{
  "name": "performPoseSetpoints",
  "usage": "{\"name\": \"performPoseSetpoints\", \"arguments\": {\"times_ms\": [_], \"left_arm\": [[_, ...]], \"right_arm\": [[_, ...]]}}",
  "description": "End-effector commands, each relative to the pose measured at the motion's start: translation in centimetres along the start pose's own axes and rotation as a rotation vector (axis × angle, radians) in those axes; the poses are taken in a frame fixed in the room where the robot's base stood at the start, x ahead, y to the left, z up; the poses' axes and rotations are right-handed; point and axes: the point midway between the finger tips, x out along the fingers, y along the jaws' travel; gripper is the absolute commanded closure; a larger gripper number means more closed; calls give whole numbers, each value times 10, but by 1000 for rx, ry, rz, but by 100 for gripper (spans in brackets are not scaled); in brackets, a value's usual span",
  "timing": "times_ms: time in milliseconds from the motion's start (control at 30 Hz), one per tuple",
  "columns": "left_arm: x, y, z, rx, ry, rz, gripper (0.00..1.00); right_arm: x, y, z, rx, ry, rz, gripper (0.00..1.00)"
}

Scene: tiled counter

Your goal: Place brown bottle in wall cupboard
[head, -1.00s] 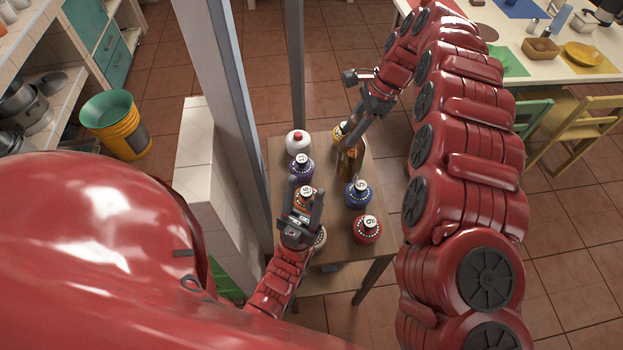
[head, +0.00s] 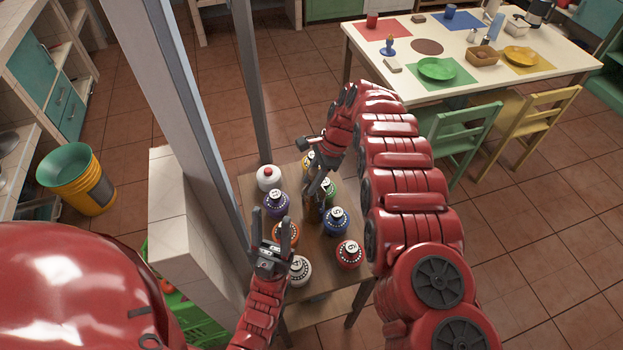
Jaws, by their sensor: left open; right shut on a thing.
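The brown bottle (head: 312,209) is at the far middle of the small wooden table, among the round bottles. My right gripper (head: 318,188) is shut on its upper part. The bottle is partly hidden by the gripper, and I cannot tell whether its base touches the tabletop. My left gripper (head: 271,226) is open and empty, above the near left part of the table, in front of the orange bottle (head: 286,233). I cannot make out a wall cupboard in this view.
The wooden table (head: 322,262) holds several round bottles, including white, purple, blue and red (head: 349,254) ones. A grey post (head: 180,90) and white tiled low wall (head: 180,210) stand left. A set dining table (head: 440,60) with chairs is at the back right.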

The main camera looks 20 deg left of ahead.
Motion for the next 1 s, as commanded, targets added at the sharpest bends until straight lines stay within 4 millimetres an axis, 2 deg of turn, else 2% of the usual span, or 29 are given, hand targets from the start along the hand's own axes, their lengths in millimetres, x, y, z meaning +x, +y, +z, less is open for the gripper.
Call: {"name": "performPoseSetpoints", "arguments": {"times_ms": [267, 433, 467, 600, 1000], "left_arm": [[2, 0, 0, 0, 0, 0, 50], [-2, 0, 0, 0, 0, 0, 50], [-1, 0, 0, 0, 0, 0, 50], [-1, 0, 0, 0, 0, 0, 50], [2, 0, 0, 0, 0, 0, 50]], "right_arm": [[6, 0, -2, -2, 0, -2, 100], [10, 0, -4, -1, 0, -2, 100], [9, 0, -4, -1, 0, -1, 60], [8, 0, -4, -1, 1, -1, 35], [3, 0, -2, -2, 0, -1, 34]]}}
